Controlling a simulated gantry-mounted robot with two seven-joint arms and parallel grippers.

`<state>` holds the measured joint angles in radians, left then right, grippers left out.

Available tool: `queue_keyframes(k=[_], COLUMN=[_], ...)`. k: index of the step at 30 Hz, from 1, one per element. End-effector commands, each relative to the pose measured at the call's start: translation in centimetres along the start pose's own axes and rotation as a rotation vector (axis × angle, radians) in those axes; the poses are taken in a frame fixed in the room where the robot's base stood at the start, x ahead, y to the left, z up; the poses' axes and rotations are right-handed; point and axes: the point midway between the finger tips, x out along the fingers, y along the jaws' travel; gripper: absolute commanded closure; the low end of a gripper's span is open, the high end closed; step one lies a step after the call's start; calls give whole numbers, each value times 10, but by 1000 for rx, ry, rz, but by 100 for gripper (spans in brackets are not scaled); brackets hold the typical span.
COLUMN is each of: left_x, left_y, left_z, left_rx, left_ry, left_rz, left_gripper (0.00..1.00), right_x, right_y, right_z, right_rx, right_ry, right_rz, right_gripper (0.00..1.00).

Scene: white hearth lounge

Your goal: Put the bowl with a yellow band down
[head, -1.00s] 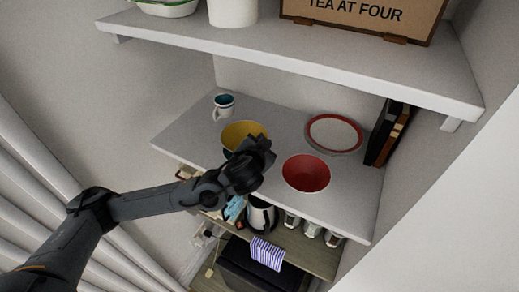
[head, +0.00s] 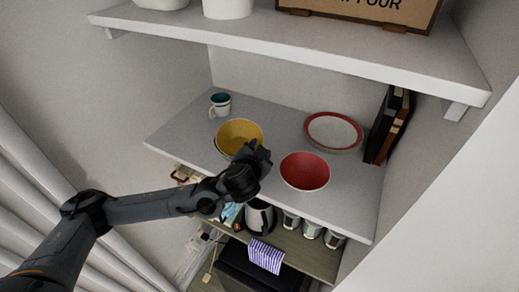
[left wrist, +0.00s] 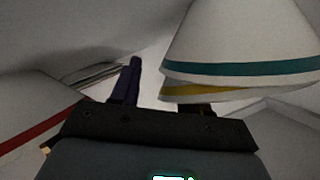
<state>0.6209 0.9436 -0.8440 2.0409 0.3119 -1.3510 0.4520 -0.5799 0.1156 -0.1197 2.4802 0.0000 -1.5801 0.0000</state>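The bowl with a yellow band (head: 238,136) is on the left half of the middle shelf, its yellow inside facing up. My left gripper (head: 258,158) is at its near right rim. In the left wrist view, a strip of the yellow-banded bowl (left wrist: 215,91) shows against the rim of a white bowl with a teal band (left wrist: 240,45), as if nested in it. One finger of my left gripper (left wrist: 160,95) stands outside the bowl with a gap between; the other is partly hidden behind the bowl. The fingers look apart. My right gripper is in neither view.
A red bowl (head: 305,171) stands close on the right. A red-rimmed plate (head: 333,131), dark books (head: 388,126) and a mug (head: 220,104) are also on this shelf (head: 170,137). Another shelf (head: 300,47) hangs above. A kettle (head: 260,217) stands below.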

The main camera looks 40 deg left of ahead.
Motion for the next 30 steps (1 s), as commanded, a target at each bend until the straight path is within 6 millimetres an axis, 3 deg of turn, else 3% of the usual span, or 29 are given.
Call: queue_keyframes(k=[14,30], left_x=[-12,-101], left_y=[1,0], left_z=[-3,-2], left_rx=[-2,-3], left_ry=[11,12], left_rz=[3,3], left_gripper=[56,56], right_x=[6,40], right_y=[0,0], right_z=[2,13], right_rx=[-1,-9], right_ry=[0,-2], right_rz=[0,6], right_gripper=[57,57])
